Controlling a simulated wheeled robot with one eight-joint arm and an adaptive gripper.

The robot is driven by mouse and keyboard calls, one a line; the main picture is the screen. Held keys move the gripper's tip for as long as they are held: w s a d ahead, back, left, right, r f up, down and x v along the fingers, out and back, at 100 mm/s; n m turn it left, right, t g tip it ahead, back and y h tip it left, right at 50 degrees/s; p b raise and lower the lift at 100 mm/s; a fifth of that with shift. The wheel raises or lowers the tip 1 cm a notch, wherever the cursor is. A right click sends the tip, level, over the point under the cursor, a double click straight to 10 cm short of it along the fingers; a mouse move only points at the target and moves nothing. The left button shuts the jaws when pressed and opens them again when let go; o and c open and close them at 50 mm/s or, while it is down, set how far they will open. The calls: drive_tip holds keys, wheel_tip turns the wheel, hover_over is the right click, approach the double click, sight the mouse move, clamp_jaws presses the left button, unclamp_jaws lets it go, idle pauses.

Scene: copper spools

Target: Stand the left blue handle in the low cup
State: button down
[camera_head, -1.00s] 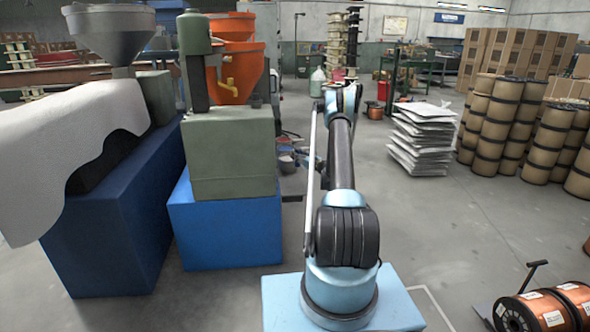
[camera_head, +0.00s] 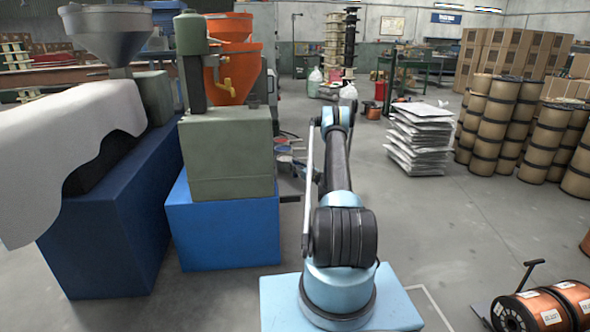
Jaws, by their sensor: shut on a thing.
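My light blue and black arm (camera_head: 338,185) reaches forward from its pale blue base, its far joint in front of the shop floor. I cannot make out my gripper; the arm seems to hide it. No blue handle can be told for sure. Small bluish and reddish things (camera_head: 287,161) lie beyond the arm on its left, too small to name.
Blue machine stands (camera_head: 225,232) and a white sheet (camera_head: 65,150) fill the left. A stack of pale sheets (camera_head: 418,140) and many spools (camera_head: 497,110) stand to the right. Copper spools (camera_head: 530,311) lie at the lower right.

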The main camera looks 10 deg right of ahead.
drive_tip(key=shift+f, duration=0.1)
drive_tip(key=c, duration=1.3)
unclamp_jaws()
